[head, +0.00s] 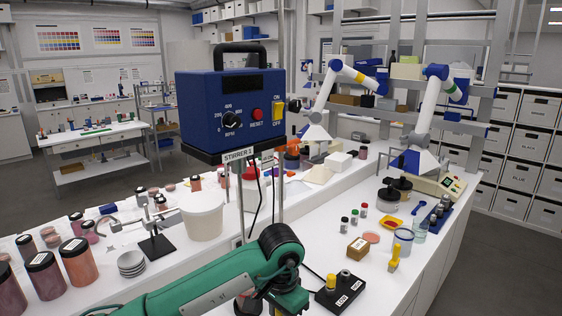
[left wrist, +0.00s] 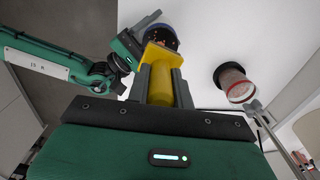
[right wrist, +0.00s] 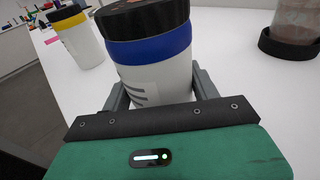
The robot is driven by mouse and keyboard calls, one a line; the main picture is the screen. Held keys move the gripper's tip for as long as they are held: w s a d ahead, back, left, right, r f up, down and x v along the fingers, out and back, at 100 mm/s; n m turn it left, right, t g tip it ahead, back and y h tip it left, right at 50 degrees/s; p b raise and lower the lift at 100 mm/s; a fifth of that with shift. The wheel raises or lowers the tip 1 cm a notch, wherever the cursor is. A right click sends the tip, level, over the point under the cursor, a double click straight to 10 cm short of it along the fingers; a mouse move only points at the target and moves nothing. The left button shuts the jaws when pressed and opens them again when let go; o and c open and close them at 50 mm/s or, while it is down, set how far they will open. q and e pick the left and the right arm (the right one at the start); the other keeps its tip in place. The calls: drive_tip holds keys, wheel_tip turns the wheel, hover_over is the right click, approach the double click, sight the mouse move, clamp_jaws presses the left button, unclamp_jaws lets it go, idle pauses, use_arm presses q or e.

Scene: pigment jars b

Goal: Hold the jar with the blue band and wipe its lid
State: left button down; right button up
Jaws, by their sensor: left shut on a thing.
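The jar with the blue band (right wrist: 152,55) is white with a black lid and fills the middle of the right wrist view. My right gripper (right wrist: 160,92) has one finger against each side of its lower body and looks shut on it. The lid top is cut off there. My left gripper (left wrist: 160,85) is shut on the yellow handle of a tool (left wrist: 160,80). In the head view neither gripper shows clearly.
A white jar with a yellow band (right wrist: 78,38) stands left of the blue-banded one. A jar with reddish contents (right wrist: 297,20) sits on a black base at right. The stirrer box (head: 230,110) rises mid-bench. A black box with knobs (head: 338,292) lies near my left arm.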

use_arm(q)
drive_tip(key=shift+f+b, duration=0.65)
drive_tip(key=shift+b, duration=0.05)
idle(1.3)
drive_tip(key=shift+f, duration=0.15)
idle(0.8)
drive_tip(key=shift+f, duration=1.1)
drive_tip(key=shift+f, duration=0.6)
drive_tip(key=shift+s, duration=0.2)
drive_tip(key=shift+s, duration=0.4)
drive_tip(key=shift+w+a, duration=0.25)
drive_tip(key=shift+a, duration=0.25)
